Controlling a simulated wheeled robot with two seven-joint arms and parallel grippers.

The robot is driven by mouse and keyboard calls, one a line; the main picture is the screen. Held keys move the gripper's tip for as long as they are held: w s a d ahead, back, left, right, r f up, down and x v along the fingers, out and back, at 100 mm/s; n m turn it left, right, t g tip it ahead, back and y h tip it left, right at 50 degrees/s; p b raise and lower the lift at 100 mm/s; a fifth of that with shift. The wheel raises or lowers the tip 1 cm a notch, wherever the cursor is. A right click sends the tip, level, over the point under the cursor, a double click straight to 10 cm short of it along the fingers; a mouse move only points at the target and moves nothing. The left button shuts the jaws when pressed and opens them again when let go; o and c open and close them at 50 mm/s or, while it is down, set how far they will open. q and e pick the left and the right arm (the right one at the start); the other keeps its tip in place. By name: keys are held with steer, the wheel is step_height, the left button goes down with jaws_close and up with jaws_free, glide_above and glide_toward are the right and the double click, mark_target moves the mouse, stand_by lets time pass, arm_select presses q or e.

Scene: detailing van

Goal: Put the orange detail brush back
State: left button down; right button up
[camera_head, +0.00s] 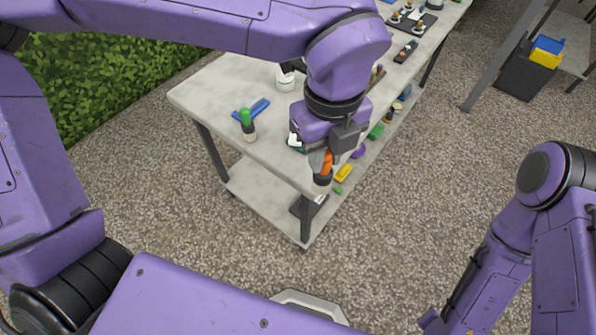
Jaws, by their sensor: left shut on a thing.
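The orange detail brush (327,163) is in my left gripper (321,159), which is shut on it. Its orange part shows below the fingers, with a dark end (322,180) pointing down. My left gripper holds it over the near right corner of the grey table (215,95); the arm and wrist hide part of the tabletop behind it. I cannot tell where the brush's own place is. My right arm hangs at the right, and its gripper is not visible.
A green-topped item (248,125), a blue piece (258,106) and a white container (285,80) stand or lie on the table. A lower shelf (265,205) holds several small coloured items. Dark trays (425,20) lie farther back. Gravel floor (430,190) is clear at the right.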

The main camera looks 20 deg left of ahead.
arm_select(q)
steer(key=shift+s+d+n, duration=0.1)
steer(key=shift+s+n, duration=0.3)
steer(key=shift+n, duration=0.7)
steer(key=w+a+f+p, duration=0.3)
steer(key=w+a+f, duration=0.5)
steer(key=w+f, duration=0.3)
step_height(320, 180, down, 2)
steer(key=shift+f+p, duration=0.15)
steer(key=shift+p, duration=0.25)
steer(key=c, duration=1)
jaws_free()
steer(key=shift+w, duration=0.1)
steer(key=shift+o, duration=0.2)
step_height(320, 180, up, 12)
steer(key=shift+r, duration=0.2)
